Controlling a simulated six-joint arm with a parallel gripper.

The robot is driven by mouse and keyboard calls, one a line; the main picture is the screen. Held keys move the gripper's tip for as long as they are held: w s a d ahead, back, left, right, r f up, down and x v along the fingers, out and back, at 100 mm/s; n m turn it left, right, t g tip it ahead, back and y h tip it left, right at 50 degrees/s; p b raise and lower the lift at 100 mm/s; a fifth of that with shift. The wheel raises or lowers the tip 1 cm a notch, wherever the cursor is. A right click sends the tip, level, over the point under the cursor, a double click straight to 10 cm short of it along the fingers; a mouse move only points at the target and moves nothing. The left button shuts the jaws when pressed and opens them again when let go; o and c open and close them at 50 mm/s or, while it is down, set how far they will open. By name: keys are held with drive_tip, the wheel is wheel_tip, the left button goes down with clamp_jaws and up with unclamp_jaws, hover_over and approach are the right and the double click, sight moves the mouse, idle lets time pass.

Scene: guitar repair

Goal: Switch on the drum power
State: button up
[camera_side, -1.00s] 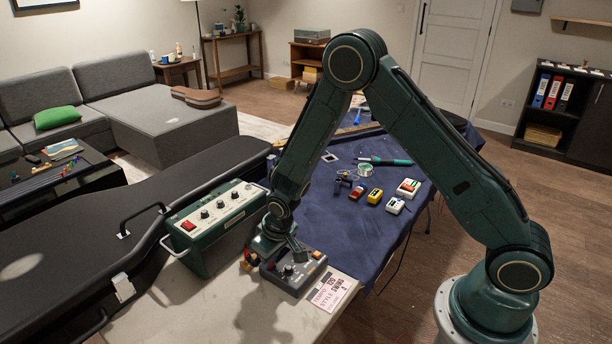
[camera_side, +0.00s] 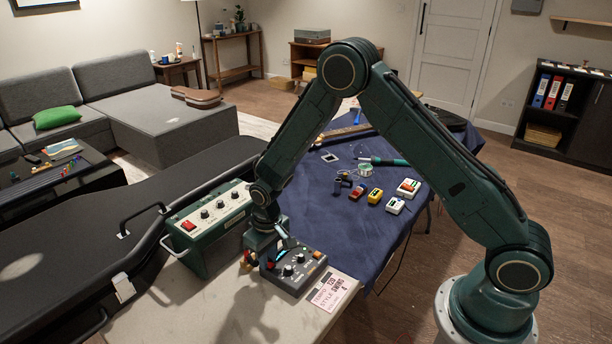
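A dark grey box with knobs and an orange button (camera_side: 294,273), which looks like the drum unit, sits on the pale tabletop at the front edge of the blue cloth. My gripper (camera_side: 282,244) points down over the back left part of this box. Its fingers are small and partly merged with the box's back edge, so I cannot tell whether they touch it or how far apart they are. A small light-blue patch shows at the fingers. I cannot make out a power switch or its position.
A green amplifier-like box (camera_side: 208,222) with a red switch stands close on the left, beside a black guitar case (camera_side: 60,250). A pink and white card (camera_side: 330,291) lies to the right. Several small pedals (camera_side: 375,196) and a soldering iron (camera_side: 385,161) lie on the blue cloth (camera_side: 330,228).

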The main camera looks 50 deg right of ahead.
sight(271, 265)
drive_tip(key=shift+o, duration=1.4)
drive_tip(key=shift+r, duration=0.15)
wheel_tip(271, 265, up, 14)
drive_tip(key=shift+s+f, duration=0.25)
drive_tip(key=shift+s, duration=0.2)
